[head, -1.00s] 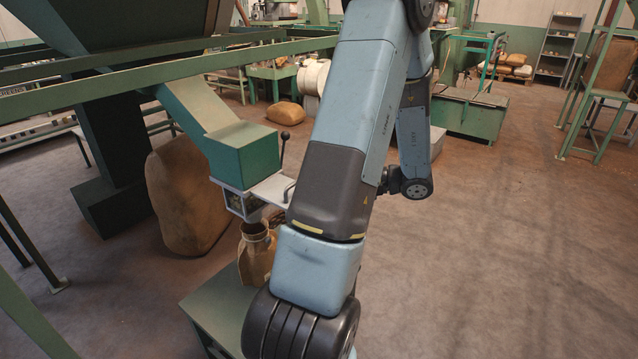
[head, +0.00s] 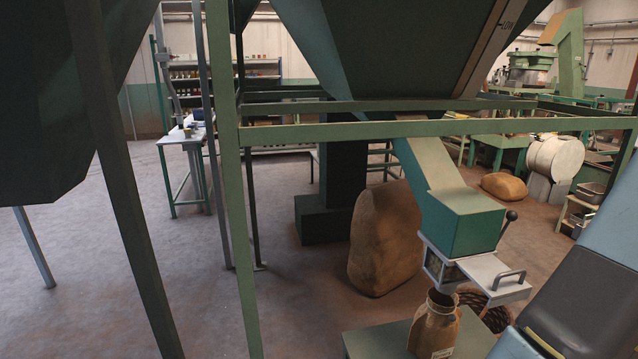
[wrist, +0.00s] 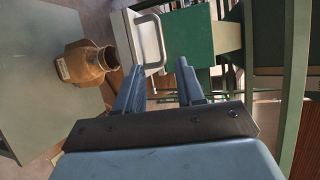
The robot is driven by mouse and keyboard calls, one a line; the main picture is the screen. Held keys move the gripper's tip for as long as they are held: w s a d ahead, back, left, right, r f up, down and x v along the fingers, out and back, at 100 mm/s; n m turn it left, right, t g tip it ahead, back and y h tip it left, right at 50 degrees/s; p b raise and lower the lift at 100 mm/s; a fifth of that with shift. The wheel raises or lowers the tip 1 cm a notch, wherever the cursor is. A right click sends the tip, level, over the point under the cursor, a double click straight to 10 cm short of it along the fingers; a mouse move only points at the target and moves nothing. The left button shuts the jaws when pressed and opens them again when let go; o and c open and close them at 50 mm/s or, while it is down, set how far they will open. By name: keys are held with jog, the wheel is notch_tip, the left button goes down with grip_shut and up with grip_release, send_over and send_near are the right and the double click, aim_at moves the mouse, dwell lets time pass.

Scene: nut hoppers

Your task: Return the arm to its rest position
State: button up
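My gripper (wrist: 160,72) shows in the wrist view with its two blue fingers apart and nothing between them. The white slide plate with its bar handle (wrist: 150,42) lies beyond the fingertips; I cannot tell the exact gap. In the head view my arm (head: 590,290) enters at the right edge, and its gripper is out of that picture. The slide plate (head: 492,270) sticks out under the green chute outlet (head: 468,228).
An open brown bag (head: 434,325) stands upright on a green stand (head: 375,343) below the outlet; the bag also shows in the wrist view (wrist: 85,65). Green frame rails (head: 400,128) and posts surround the hopper (head: 400,50). A full sack (head: 385,240) stands behind.

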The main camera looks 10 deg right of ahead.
jog(key=w+a+r+n+g, duration=0.2)
jog(key=w+a+r+g, duration=0.15)
jog(key=a, duration=0.35)
jog(key=w+a+r+n+g+y, duration=0.1)
jog(key=w+a+r+n+g, duration=0.2)
jog(key=a, duration=0.5)
jog(key=w+a+r+n+g, duration=0.1)
jog(key=a+r+n+g, duration=0.15)
jog(key=a+g, duration=0.35)
jog(key=s+a+r+n+t+h, duration=0.2)
jog(key=a+r+n+h, duration=0.1)
jog(key=a, duration=0.5)
jog(key=s+a+r+n+t+h, duration=0.2)
jog(key=s+a+r+n+h, duration=0.1)
jog(key=a+r+h, duration=0.2)
jog(key=a+r, duration=0.2)
jog(key=a, duration=0.2)
jog(key=shift+s+r, duration=0.15)
